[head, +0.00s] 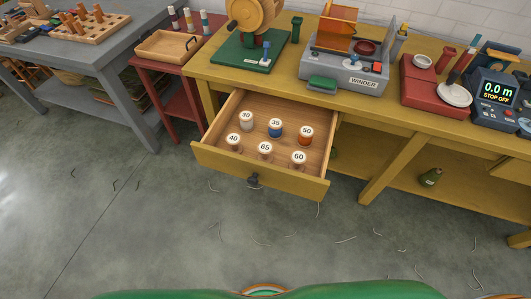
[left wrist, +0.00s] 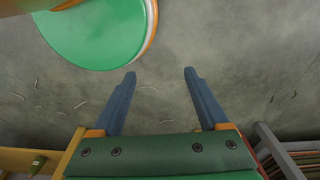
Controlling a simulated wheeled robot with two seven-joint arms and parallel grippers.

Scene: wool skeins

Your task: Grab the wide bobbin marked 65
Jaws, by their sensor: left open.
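The bobbin marked 65 (head: 265,149) stands in the open drawer (head: 313,187), in the middle of the front row, between the bobbins marked 40 (head: 233,141) and 60 (head: 298,158). Behind them stand the bobbins marked 30 (head: 246,118), 35 (head: 275,126) and 50 (head: 305,133). Neither gripper shows in the head view. In the left wrist view my left gripper (left wrist: 159,74) is open and empty over bare floor, with its two blue fingers apart. No bobbin shows in that view. My right gripper is not in view.
The drawer sticks out of a yellow workbench (head: 232,83) holding a winder (head: 345,70), a red box and a display. A red side table (head: 178,68) and a grey table (head: 115,55) stand left. The floor in front is clear except for yarn scraps.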

